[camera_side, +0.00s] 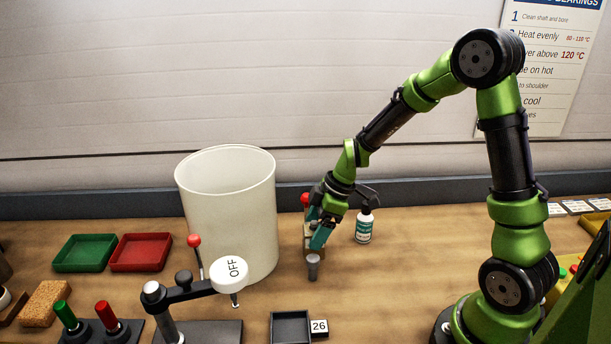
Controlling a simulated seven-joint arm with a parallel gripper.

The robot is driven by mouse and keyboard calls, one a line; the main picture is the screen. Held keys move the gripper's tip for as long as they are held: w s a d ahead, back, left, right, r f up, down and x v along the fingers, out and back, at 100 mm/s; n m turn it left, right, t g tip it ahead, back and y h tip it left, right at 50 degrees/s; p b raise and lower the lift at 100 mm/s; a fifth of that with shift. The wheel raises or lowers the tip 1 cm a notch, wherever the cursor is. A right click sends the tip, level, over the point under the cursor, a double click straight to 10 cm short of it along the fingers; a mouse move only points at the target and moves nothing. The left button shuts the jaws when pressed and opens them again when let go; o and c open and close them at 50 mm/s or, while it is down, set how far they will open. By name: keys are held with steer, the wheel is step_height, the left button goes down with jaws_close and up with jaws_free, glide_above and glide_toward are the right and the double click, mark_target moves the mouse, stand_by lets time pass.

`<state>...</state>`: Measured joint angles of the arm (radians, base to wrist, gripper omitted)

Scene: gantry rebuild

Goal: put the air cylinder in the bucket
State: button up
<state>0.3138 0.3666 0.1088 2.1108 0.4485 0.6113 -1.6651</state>
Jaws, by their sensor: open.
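The large cream bucket (228,215) stands upright on the wooden bench, left of my gripper, with its wide mouth open at the top. My gripper (316,240) points down to the right of the bucket, with its teal fingers open. A small grey cylindrical piece (313,267), which looks like the air cylinder, stands on the bench just below the fingers. Its upper part is partly hidden by the gripper, and I cannot tell whether the fingers touch it. The inside bottom of the bucket is hidden.
A white bottle (364,225) stands just right of my gripper. A dark tray (291,328) lies at the front. Green (84,253) and red (141,252) trays lie to the left.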

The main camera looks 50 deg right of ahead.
steer(key=v, duration=0.9)
steer(key=s+a+r+m+t, duration=0.2)
steer(key=s+a+r+m, duration=0.2)
steer(key=s+r+m, duration=0.1)
steer(key=s+a+r+m+t+h, duration=0.1)
steer(key=s+a+r+m, duration=0.3)
steer(key=s+m, duration=0.4)
steer(key=shift+s+r+t, duration=0.35)
steer(key=shift+r+t, duration=0.15)
steer(key=shift+r, duration=0.35)
